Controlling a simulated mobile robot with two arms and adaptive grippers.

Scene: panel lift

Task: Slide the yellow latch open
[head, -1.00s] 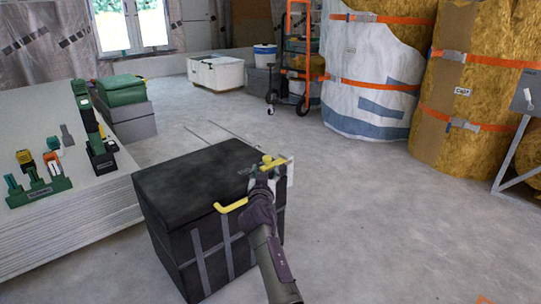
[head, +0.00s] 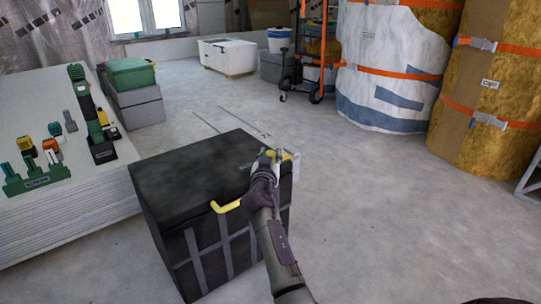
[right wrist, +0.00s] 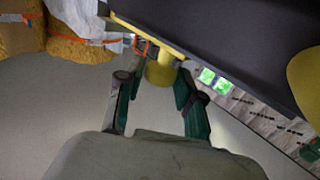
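The yellow latch (head: 286,155) sits on the upper right side of a large black box (head: 205,178). In the head view my right gripper (head: 270,160) is at the latch and hides most of it. In the right wrist view the latch's round yellow knob (right wrist: 161,70) lies between the two fingers of my right gripper (right wrist: 160,78). My left gripper is not in view.
A yellow handle (head: 226,207) sticks out from the box's front edge. A stack of pale panels (head: 75,205) with tools on top stands at the left. Strapped insulation rolls (head: 390,65) stand at the back right. The floor right of the box is clear.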

